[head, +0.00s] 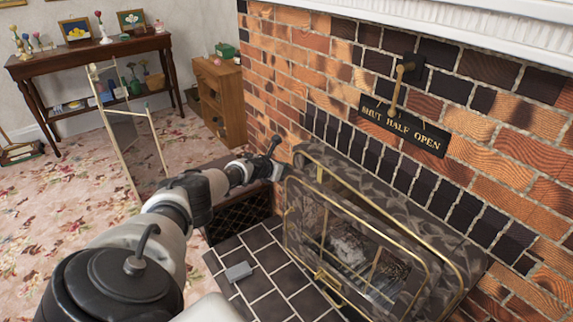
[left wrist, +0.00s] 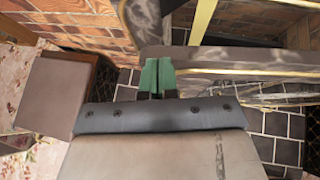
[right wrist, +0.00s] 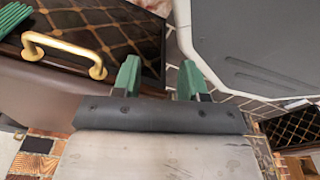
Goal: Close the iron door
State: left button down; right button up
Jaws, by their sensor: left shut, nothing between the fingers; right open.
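The iron door (head: 312,238), a glazed dark panel with brass trim, stands ajar in front of the marbled iron fireplace surround (head: 415,205) in the head view. My left gripper (head: 273,148) is near the upper left corner of the surround and door. In the left wrist view its green fingers (left wrist: 157,77) are together and empty, close to marbled iron with brass trim (left wrist: 240,57); I cannot tell whether they touch it. My right gripper (right wrist: 157,77) is open and empty in the right wrist view, and outside the head view.
A dark tiled hearth (head: 265,245) lies below the door, with a small grey block (head: 238,271) on it. A brass lever (head: 402,85) sits above a "SHUT HALF OPEN" plate (head: 403,126). A dark box with a brass handle (right wrist: 65,48) is beside my right gripper.

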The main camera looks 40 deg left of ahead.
pick_arm(q)
jog(key=shift+w, duration=0.75)
pick_arm(e)
jog(key=shift+w+a+r, duration=0.1)
jog(key=shift+w+r, duration=0.3)
jog(key=shift+w, duration=0.25)
jog(key=shift+w+r, duration=0.4)
jog(key=shift+w, duration=0.25)
